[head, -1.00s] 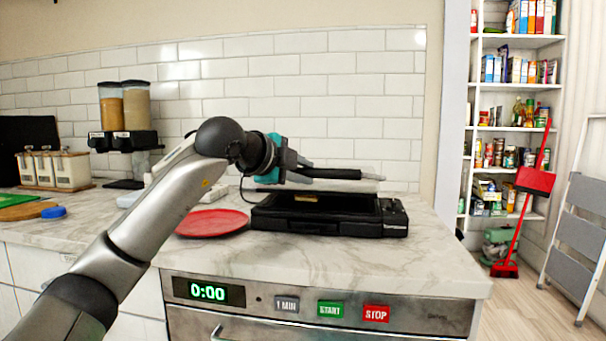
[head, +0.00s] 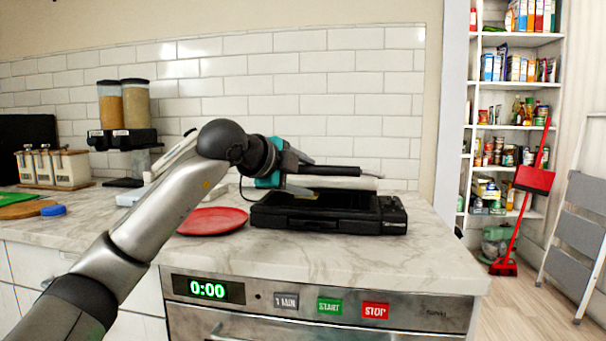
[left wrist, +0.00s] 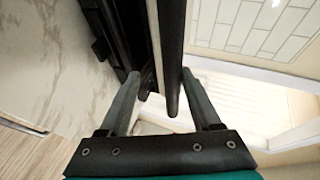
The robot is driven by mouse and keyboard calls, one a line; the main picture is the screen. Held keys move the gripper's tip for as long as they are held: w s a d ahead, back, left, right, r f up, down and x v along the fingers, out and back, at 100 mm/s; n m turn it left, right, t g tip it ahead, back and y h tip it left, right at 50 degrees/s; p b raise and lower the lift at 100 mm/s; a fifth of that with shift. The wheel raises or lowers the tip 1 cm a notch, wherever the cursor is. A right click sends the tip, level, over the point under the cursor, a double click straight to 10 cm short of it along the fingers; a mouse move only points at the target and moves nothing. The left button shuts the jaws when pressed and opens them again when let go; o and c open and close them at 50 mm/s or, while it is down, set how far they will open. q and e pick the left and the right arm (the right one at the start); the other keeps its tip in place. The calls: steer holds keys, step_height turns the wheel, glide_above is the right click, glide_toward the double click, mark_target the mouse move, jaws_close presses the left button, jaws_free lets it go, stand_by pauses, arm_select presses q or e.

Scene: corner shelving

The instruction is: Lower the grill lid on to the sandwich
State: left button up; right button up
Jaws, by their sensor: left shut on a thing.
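The grill's black base (head: 330,217) sits on the marble counter, with its pale lid (head: 366,183) raised above it. A black handle bar (head: 345,171) runs along the lid. My left gripper (head: 312,172) is at the handle's left end, shut on it. In the left wrist view the handle (left wrist: 173,60) passes between the fingertips of my left gripper (left wrist: 170,82). A small tan patch of the sandwich (head: 303,192) shows under the lid by the fingers; most of it is hidden. My right gripper is out of view.
A red plate (head: 212,222) lies just left of the grill base. Dispensers (head: 124,115) and jars (head: 55,168) stand farther left. The counter's right front is clear. Below is an appliance with a 0:00 display (head: 208,289).

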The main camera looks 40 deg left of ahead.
arm_select(q)
steer(key=shift+f, duration=0.1)
steer(key=b+v, duration=0.2)
steer(key=v, duration=1.3)
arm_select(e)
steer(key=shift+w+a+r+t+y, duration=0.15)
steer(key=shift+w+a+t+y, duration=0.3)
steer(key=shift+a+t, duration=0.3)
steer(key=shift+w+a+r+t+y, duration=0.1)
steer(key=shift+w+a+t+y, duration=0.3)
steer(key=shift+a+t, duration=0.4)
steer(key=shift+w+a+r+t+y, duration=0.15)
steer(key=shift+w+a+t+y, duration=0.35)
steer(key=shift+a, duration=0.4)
arm_select(q)
steer(key=shift+s, duration=0.15)
